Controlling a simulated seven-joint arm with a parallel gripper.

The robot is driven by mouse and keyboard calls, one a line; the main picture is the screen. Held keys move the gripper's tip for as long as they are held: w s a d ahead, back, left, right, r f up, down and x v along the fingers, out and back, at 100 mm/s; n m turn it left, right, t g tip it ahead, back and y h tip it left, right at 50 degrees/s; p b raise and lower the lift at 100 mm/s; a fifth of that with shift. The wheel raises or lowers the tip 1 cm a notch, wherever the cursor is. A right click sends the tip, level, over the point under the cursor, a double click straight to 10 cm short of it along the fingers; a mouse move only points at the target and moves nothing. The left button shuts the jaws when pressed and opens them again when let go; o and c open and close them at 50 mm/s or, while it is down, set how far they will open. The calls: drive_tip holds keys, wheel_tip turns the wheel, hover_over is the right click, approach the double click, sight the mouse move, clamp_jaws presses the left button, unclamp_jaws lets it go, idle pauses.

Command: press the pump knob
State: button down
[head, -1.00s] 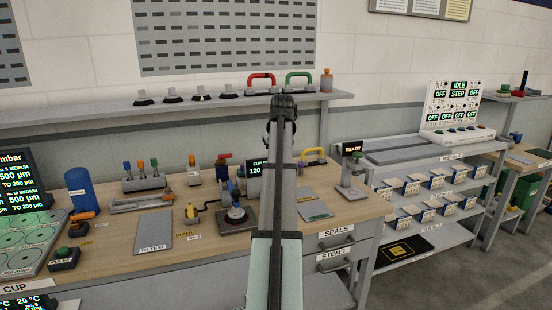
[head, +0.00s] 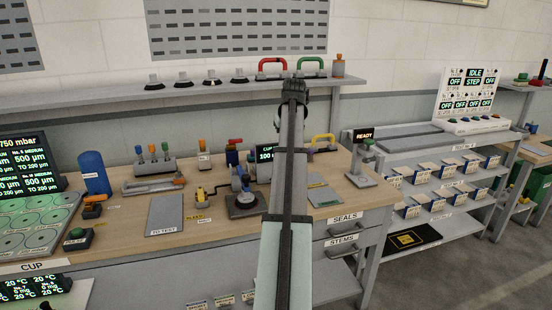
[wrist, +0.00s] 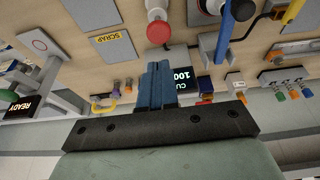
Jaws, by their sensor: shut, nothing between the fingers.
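In the wrist view, a red round knob (wrist: 157,32) tops a short pale cylinder; I take it for the pump knob. It stands upright from the bench beside a dark base plate. My gripper (wrist: 158,66) has its two blue fingers together, with nothing between them. The fingertips appear close to the knob in the picture; I cannot tell whether they touch. Beyond the fingers is a black display (wrist: 188,78) reading 100, which also shows in the head view (head: 266,153). In the head view, my arm hides the red knob and my fingertips.
A round device on a dark plate (head: 262,210), a yellow-handled part (head: 320,140) and the READY stand (head: 364,170) surround my arm on the wooden bench. A shelf (head: 130,98) runs behind. A grey TO TEST mat (head: 164,215) lies empty at left.

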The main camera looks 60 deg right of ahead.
drive_tip(key=r, duration=0.3)
drive_tip(key=shift+s+d, duration=0.1)
drive_tip(key=shift+s, duration=0.15)
drive_tip(key=shift+f, duration=0.1)
drive_tip(key=x, duration=1.2)
drive_tip(key=shift+a+f, duration=0.25)
drive_tip(key=shift+f, duration=0.75)
drive_tip(key=shift+f, duration=1.85)
